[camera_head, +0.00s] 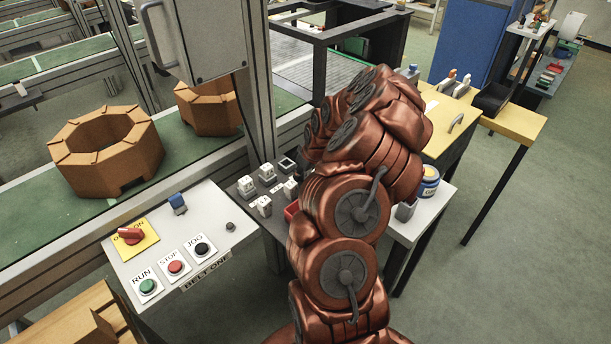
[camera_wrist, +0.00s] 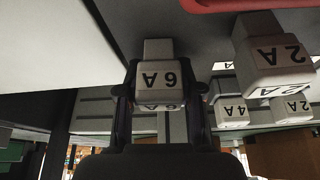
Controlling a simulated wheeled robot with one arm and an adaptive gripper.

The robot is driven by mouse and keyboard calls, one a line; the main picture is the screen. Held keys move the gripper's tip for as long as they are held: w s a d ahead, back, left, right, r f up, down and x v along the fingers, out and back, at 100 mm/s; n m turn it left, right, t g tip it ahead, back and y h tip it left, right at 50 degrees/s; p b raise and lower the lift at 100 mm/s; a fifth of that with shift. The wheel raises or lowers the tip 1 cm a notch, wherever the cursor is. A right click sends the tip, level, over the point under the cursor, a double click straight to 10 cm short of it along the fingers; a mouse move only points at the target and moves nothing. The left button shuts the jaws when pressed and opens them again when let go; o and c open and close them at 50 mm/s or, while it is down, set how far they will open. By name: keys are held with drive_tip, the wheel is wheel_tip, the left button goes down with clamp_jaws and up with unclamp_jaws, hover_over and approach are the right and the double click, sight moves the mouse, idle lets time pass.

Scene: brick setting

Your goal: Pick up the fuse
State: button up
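The fuses are small, pale, blocky pieces with black labels. In the wrist view, which looks upside down, a fuse marked 6 A (camera_wrist: 159,76) sits between the two fingers of my gripper (camera_wrist: 160,88). The fingers press close along both its sides and appear shut on it. Whether it is clear of the surface behind it is hard to tell. Other fuses marked 2 A (camera_wrist: 272,55) and 4 A (camera_wrist: 230,112) stand at the right. In the head view, several pale fuses (camera_head: 264,205) stand on a dark panel (camera_head: 243,205); my arm hides my gripper.
A white control board (camera_head: 205,240) with RUN, STOP and JOG buttons lies left of the dark panel. A metal post (camera_head: 258,90) rises behind the fuses. A red edge (camera_wrist: 250,4) is near the fuses. A yellow table (camera_head: 515,123) stands at the right.

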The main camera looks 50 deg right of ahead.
drive_tip(key=c, duration=0.6)
drive_tip(key=shift+o, duration=0.2)
drive_tip(key=shift+r, duration=0.1)
